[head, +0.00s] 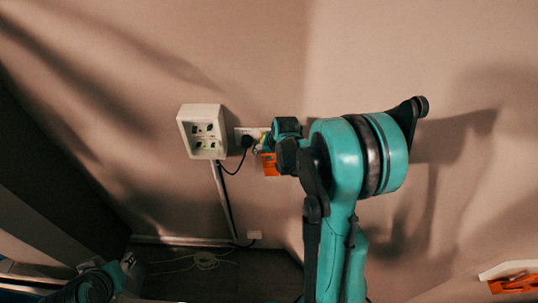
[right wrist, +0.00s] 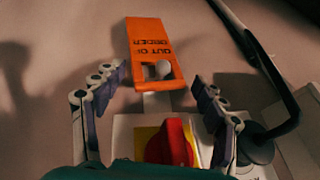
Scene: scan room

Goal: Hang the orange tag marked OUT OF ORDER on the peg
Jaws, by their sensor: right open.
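The orange tag (right wrist: 150,40) is at the wall, with the words OUT OF ORDER upside down in the right wrist view. The round white end of the peg (right wrist: 163,69) shows inside the tag's opening, so the tag appears to be around the peg. My right gripper (right wrist: 160,77) is open, its fingers apart on either side of the tag's opening end and not touching it. In the head view the tag (head: 270,165) shows partly behind my right gripper (head: 268,142). Part of my left arm (head: 90,286) shows at the lower left; its jaws cannot be made out.
A red knob (right wrist: 178,142) on a yellow plate sits close to my right gripper. A black plug (right wrist: 256,148) with a cable is beside it. A white socket box (head: 187,140) is on the wall to the left. Orange items (head: 514,284) lie on a white ledge at lower right.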

